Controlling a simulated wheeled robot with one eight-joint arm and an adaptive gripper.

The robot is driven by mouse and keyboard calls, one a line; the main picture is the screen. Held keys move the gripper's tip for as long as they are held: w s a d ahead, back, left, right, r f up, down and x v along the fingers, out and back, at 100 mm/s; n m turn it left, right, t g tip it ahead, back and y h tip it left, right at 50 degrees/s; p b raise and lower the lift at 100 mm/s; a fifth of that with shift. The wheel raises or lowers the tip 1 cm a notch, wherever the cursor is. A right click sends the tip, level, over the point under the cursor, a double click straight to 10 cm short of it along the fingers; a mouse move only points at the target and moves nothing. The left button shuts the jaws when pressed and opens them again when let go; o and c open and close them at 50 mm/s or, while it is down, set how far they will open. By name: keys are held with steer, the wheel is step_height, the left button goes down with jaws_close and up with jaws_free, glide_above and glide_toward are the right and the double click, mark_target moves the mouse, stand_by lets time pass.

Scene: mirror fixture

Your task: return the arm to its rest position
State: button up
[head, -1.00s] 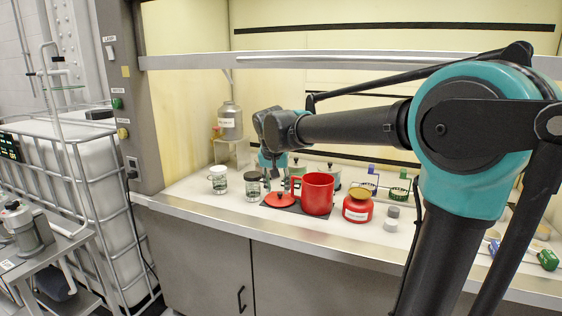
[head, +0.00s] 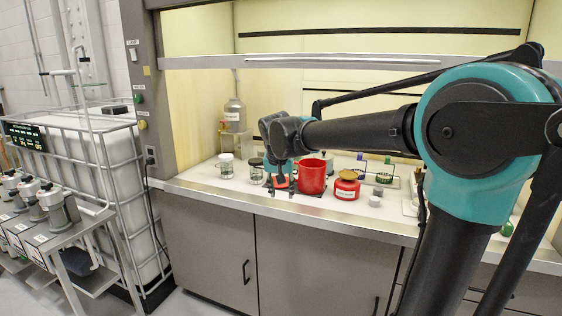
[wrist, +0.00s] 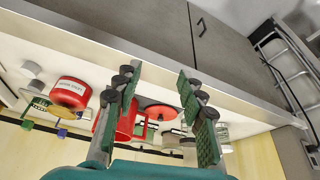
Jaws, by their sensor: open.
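My arm reaches over the fume hood's front edge, with its wrist (head: 281,150) above the bench near a red mug (head: 312,177). In the wrist view my gripper (wrist: 160,92) is open, its green-padded fingers wide apart with nothing between them. Beyond the fingers, a red lid (wrist: 160,112) lies beside the mug (wrist: 124,122). In the head view the lid (head: 282,182) shows just below the wrist, and the fingers are mostly hidden.
The hood's sash rail (head: 330,62) crosses above. A caged white tank (head: 80,165) and a cart with several pumps (head: 55,208) stand left.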

steer(key=s+d+f+n, duration=0.1)
steer(key=s+d+f, duration=1.7)
steer(key=s+f, duration=0.4)
steer(key=shift+s+d+n+y, duration=0.3)
steer(key=shift+s+d+n, duration=0.1)
steer(key=shift+s, duration=0.05)
